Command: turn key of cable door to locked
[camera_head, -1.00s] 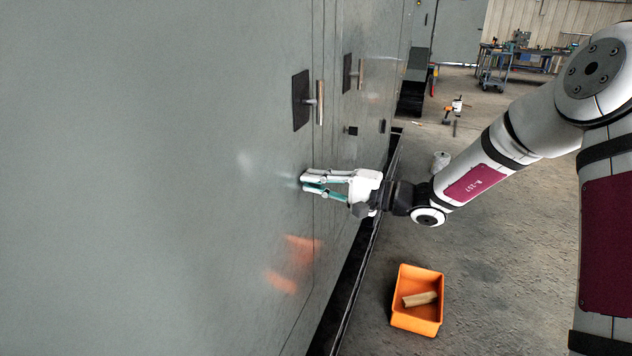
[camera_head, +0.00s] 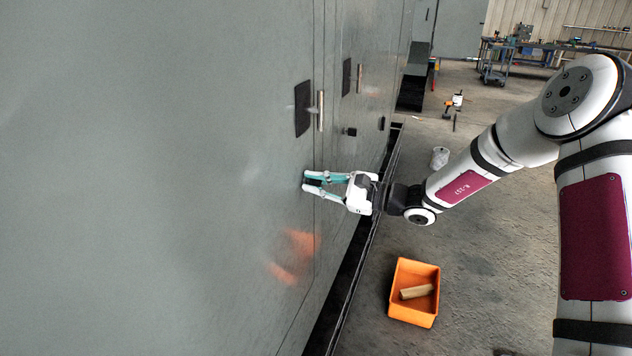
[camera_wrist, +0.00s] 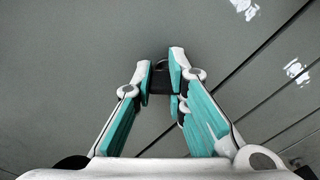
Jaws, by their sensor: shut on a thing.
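My gripper (camera_head: 309,180) reaches to the grey cabinet door (camera_head: 220,120) in the head view, below a dark handle plate with an upright bar (camera_head: 303,108). In the wrist view my gripper (camera_wrist: 161,78) has its teal-padded fingertips closed on a small dark piece (camera_wrist: 160,84) at the door face, which appears to be the key. The fingers hide much of it, and its exact angle and any lock marks cannot be read.
A second door with a handle (camera_head: 347,77) and a small black fitting (camera_head: 350,131) lies farther along. An orange bin (camera_head: 414,315) holding a tan block stands on the floor. A white roll-like object (camera_head: 439,158) and a workbench (camera_head: 545,45) are farther off.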

